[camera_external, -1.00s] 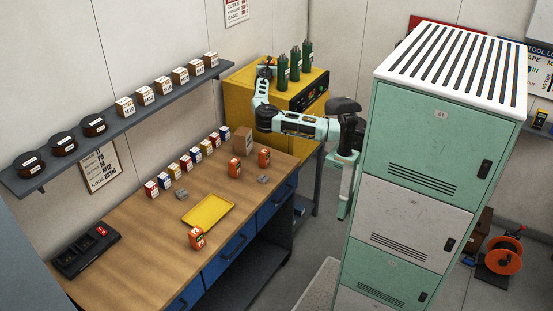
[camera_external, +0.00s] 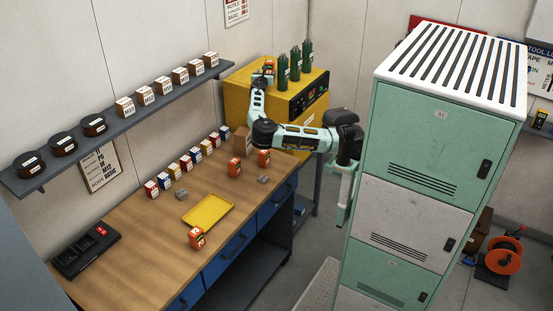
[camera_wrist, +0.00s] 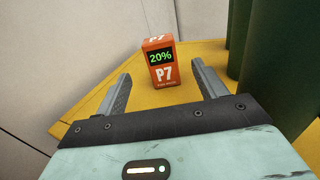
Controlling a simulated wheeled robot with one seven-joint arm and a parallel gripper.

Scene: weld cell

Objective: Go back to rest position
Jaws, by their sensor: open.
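My gripper (camera_wrist: 162,80) is open and empty in the wrist view, its two fingers spread. Beyond the fingertips an orange battery box (camera_wrist: 161,66) marked P7, with a 20% display, stands upright on the yellow cabinet top (camera_wrist: 78,118). The box appears clear of both fingers. In the external view my gripper (camera_external: 259,80) is small, at the left front edge of the yellow cabinet (camera_external: 270,99), and the orange box (camera_external: 269,65) shows just behind it. My arm reaches across from beside the green locker.
Green cylinders (camera_external: 295,64) stand on the cabinet right of the box. The locker (camera_external: 425,140) is close right of my arm. The workbench (camera_external: 137,228) below holds a yellow tray (camera_external: 208,211), orange boxes (camera_external: 197,238) and a row of small boxes. A shelf (camera_external: 75,156) runs along the wall.

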